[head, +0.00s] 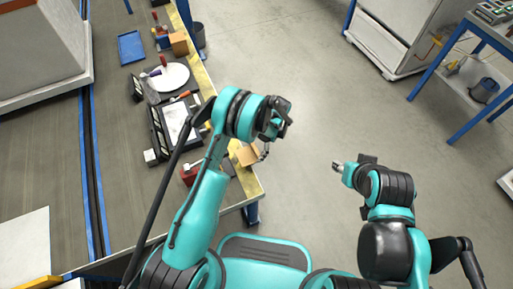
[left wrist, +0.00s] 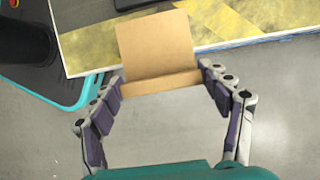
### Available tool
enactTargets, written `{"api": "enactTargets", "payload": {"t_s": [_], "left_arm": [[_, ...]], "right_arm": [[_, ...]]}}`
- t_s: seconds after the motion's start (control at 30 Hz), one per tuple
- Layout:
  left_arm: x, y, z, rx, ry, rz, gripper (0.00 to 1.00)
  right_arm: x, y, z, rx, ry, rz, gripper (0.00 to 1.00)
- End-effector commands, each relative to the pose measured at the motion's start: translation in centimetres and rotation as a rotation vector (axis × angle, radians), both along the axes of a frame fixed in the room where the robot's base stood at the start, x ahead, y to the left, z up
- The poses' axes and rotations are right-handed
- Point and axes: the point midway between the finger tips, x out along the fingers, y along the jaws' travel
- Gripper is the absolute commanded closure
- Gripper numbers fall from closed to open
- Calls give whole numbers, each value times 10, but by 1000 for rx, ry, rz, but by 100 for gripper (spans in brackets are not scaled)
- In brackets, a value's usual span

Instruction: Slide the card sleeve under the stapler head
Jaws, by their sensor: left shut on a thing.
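The brown card sleeve (left wrist: 156,45) is between the fingers of my left gripper (left wrist: 161,80), which is shut on its near, folded edge. In the left wrist view its flat part points away from the gripper, over the table's striped edge. In the head view the sleeve (head: 246,156) shows beside my left gripper (head: 264,151), at the table's right edge. A red object (head: 189,173) on the table, left of the sleeve, may be the stapler; my left arm partly hides it. My right gripper (head: 340,168) is over the floor, away from the table, too small to read.
The table (head: 115,185) has a yellow-and-black edge strip. A framed black-and-white device (head: 175,120), a white disc (head: 170,77), a blue tray (head: 131,47) and an orange-brown box (head: 179,43) stand farther back.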

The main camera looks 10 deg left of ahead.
Motion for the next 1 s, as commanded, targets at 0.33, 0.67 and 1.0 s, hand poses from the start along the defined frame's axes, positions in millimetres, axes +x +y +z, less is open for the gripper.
{"api": "enactTargets", "payload": {"t_s": [0.33,0.67,1.0], "left_arm": [[-17,25,-6,0,-1,2,41],[-30,44,-11,0,0,1,41],[-32,47,-11,0,0,1,41]], "right_arm": [[0,0,0,0,0,0,60],[0,0,0,0,0,0,60],[0,0,0,0,0,0,60]]}}
